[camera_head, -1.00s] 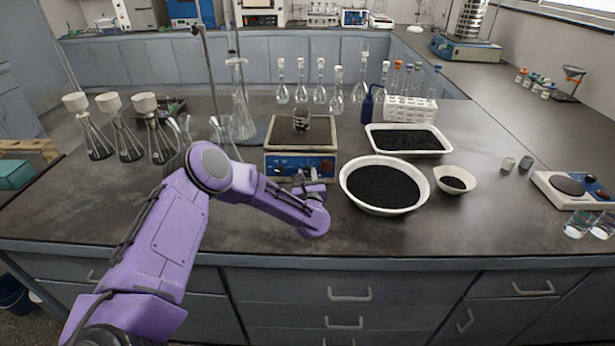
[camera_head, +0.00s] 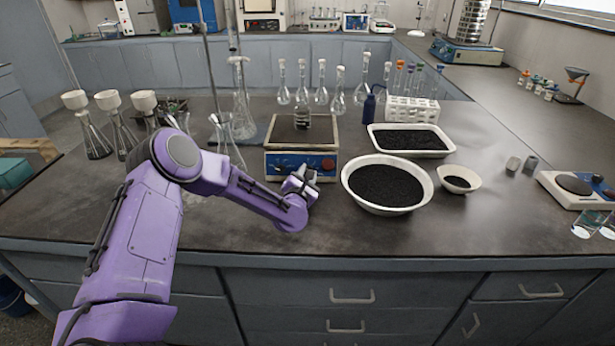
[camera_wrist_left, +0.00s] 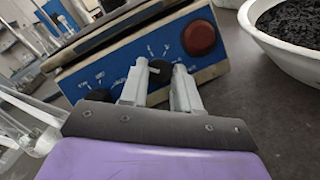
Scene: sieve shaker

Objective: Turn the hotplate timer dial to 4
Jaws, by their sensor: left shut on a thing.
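My left gripper (camera_head: 302,174) is at the front panel. In the wrist view its two grey fingers (camera_wrist_left: 158,82) stand on either side of the middle dial and are shut on it. The dial's pointer and exact setting are hidden. My right gripper is not in view.
A white bowl of black grains (camera_head: 388,208) stands just right of the hotplate, with a tray of black grains (camera_head: 446,148) behind it. Glass flasks (camera_head: 92,143) stand at the left. The bench in front of the bowl is clear.

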